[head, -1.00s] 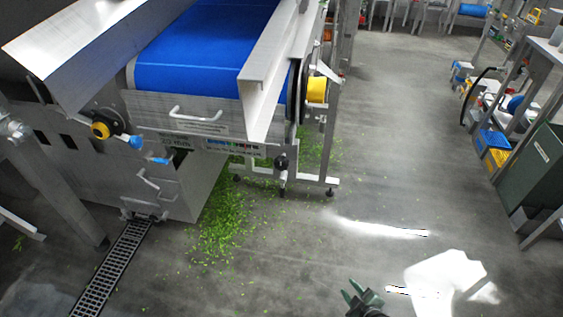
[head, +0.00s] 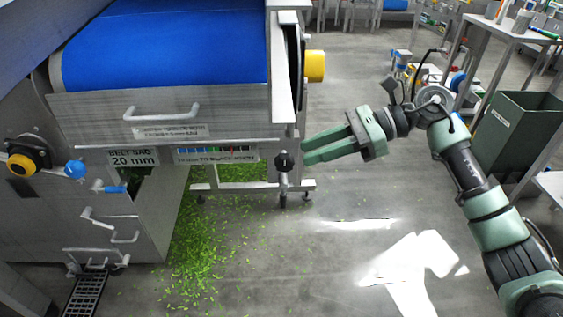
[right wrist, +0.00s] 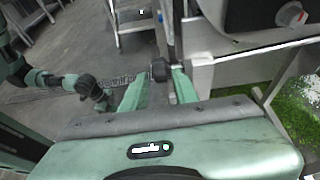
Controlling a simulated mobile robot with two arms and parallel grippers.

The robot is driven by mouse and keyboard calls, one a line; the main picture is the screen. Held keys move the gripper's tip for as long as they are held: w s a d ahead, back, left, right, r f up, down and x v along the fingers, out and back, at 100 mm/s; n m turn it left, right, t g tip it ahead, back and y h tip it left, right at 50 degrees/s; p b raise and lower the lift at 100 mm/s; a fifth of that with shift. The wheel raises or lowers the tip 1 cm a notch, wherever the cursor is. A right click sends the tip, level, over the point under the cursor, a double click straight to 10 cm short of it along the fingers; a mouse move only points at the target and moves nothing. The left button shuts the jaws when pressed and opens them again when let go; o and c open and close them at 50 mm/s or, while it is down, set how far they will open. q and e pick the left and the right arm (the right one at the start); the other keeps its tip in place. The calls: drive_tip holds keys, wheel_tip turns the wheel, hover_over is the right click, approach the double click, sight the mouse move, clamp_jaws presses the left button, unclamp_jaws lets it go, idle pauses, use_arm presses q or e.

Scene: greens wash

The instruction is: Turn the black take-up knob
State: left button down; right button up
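The black take-up knob (head: 284,160) sits on a short upright metal post at the right front corner of the conveyor. My right gripper (head: 306,150) reaches in from the right, just to the right of the knob. Its two green fingers are apart, with nothing held between them. In the right wrist view the knob (right wrist: 160,69) shows between the fingertips and a little beyond them. I cannot tell whether a finger touches it. My left gripper is out of view. A sign (head: 133,157) reads "BELT SAG 20 mm", with a coloured scale (head: 217,154) beside it.
The conveyor's blue belt (head: 165,45) and metal frame fill the left. A yellow roller end (head: 315,66) sticks out above my fingers. Green scraps (head: 200,240) lie on the floor below. A dark green bin (head: 515,135) stands at right. Floor between is clear.

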sight(286, 160)
drive_tip(key=x, duration=0.6)
drive_tip(key=shift+a+f, duration=0.1)
drive_tip(key=shift+a, duration=0.1)
clamp_jaws()
